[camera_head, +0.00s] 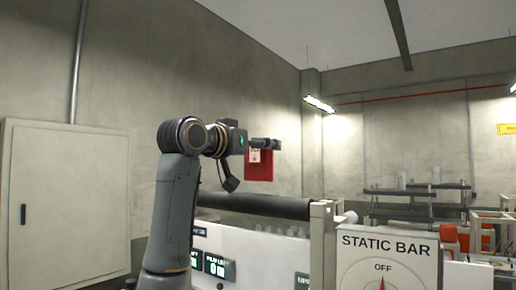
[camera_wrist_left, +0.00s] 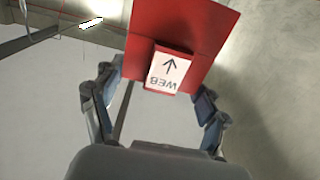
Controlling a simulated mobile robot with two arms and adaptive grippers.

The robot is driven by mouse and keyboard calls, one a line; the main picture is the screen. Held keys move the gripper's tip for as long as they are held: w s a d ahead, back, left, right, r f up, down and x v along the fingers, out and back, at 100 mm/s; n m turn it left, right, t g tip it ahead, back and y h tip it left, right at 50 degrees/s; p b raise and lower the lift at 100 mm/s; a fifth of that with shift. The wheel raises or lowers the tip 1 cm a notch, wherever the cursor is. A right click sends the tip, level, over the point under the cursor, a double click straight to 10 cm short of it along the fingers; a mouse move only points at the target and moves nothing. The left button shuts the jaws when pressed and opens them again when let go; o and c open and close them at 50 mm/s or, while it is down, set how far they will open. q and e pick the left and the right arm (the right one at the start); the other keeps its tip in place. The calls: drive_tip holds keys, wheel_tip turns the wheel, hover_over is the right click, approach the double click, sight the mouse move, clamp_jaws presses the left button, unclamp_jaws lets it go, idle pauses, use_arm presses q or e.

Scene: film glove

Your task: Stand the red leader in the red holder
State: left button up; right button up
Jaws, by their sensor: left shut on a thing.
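The red leader (camera_head: 262,172) is a flat red sheet with a white label and a dark arrow. In the head view it hangs below my left gripper (camera_head: 266,143), in the air above the black roller. In the left wrist view the leader (camera_wrist_left: 198,32) fills the top middle, its label reading "WEB". The fingers of my left gripper (camera_wrist_left: 160,88) lie on both sides of its raised labelled block; the gripper is shut on the leader. I cannot make out the red holder for certain in either view. My right gripper is not in view.
A black roller (camera_head: 255,206) lies across a white machine (camera_head: 255,248). A "STATIC BAR" panel (camera_head: 388,262) with a dial stands in front at right. Dark racks (camera_head: 418,190) and orange-red objects (camera_head: 450,238) are behind it. A grey cabinet (camera_head: 66,200) is at left.

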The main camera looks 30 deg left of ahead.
use_arm(q)
drive_tip(key=shift+r, duration=1.55)
